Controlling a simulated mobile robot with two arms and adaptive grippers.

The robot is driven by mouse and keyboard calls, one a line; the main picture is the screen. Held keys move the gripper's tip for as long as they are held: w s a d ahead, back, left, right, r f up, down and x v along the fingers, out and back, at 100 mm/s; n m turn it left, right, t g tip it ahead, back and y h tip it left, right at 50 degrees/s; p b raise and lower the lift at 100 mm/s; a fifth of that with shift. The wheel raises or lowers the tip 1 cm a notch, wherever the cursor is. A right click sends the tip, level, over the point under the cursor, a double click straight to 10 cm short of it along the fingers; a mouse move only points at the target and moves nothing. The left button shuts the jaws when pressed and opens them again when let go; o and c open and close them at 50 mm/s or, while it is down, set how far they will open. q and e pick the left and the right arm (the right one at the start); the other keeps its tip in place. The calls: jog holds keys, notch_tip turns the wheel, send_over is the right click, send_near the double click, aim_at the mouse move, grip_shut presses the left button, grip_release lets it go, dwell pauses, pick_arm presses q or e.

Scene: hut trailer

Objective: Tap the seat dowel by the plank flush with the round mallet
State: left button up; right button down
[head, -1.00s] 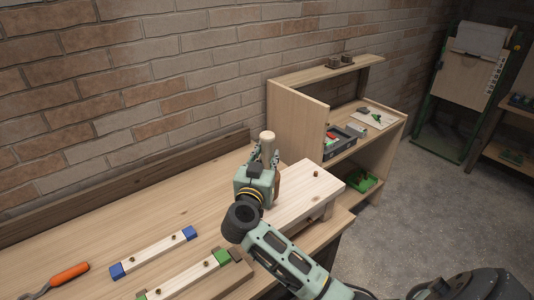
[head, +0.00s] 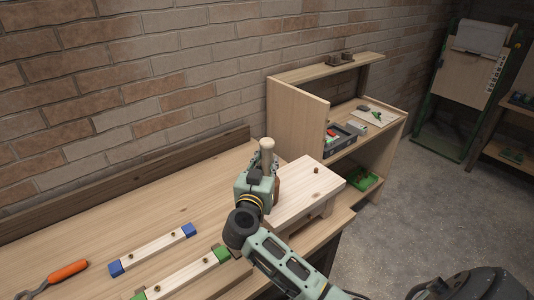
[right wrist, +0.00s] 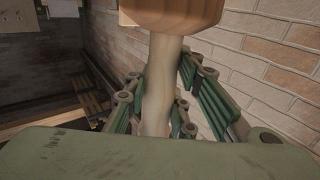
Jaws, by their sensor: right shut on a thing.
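The seat (head: 298,198) is a pale wooden board on short legs at the right end of the workbench. One dark dowel (head: 316,170) shows near its far right corner; it seems to stand slightly proud. Other parts of the seat are hidden behind my right arm. My right gripper (head: 266,163) is shut on the handle of the round mallet (head: 267,145), at the seat's left edge. The handle end points up. In the right wrist view the mallet's brown head (right wrist: 172,12) shows at the top, with the handle between the fingers. My left gripper is out of view.
A plank with blue ends (head: 153,249) and one with green ends (head: 185,275) lie on the bench (head: 130,212), left of my arm. An orange-handled tool (head: 67,270) lies at far left. A shelf unit (head: 298,97) stands behind the seat, against the brick wall.

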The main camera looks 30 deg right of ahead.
jog(key=d+r+p, duration=0.1)
jog(key=d+r, duration=0.1)
jog(key=shift+w+d+r, duration=0.1)
jog(key=shift+d+r, duration=0.15)
jog(key=shift+r, duration=0.1)
jog(key=d+r, duration=0.3)
jog(key=d, duration=0.2)
jog(key=shift+d+r, duration=0.15)
jog(key=shift+r, duration=0.05)
dwell(0.5)
